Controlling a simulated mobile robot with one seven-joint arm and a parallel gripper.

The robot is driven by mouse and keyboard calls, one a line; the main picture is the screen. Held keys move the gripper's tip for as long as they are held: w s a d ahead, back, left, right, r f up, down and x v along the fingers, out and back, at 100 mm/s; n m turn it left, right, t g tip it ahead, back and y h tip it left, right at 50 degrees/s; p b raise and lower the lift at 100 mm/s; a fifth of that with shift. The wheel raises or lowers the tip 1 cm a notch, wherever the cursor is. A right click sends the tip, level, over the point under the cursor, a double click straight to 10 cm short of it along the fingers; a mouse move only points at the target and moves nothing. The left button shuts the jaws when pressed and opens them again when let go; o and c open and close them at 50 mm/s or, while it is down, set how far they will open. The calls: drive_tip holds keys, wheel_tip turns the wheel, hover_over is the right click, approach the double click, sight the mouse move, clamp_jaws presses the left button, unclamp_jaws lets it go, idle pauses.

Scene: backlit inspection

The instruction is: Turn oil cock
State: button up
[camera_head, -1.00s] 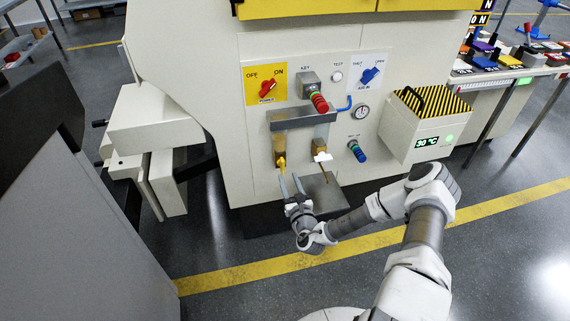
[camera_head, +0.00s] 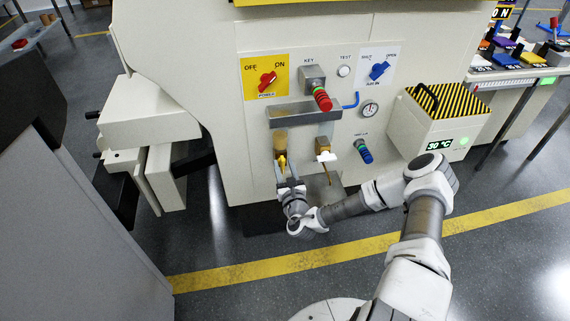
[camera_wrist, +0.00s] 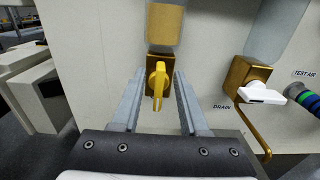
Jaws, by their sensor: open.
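The oil cock is a brass valve body with a yellow lever handle (camera_wrist: 158,82) that points downward on the machine's front panel. It also shows in the head view as a yellow handle (camera_head: 282,163) under the tray. My gripper (camera_wrist: 160,88) is open, with one finger on each side of the yellow handle and a gap to both. In the head view my gripper (camera_head: 288,182) reaches up to the handle from below. I cannot tell whether the fingertips reach the valve body.
A second brass cock with a white handle (camera_wrist: 262,94) and bent pipe, labelled DRAIN, sits to the right. A blue-green TEST AIR fitting (camera_head: 362,151) is beyond it. A metal tray (camera_head: 305,114) juts out above.

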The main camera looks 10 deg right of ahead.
drive_tip(key=shift+w, duration=0.1)
clamp_jaws()
idle(0.3)
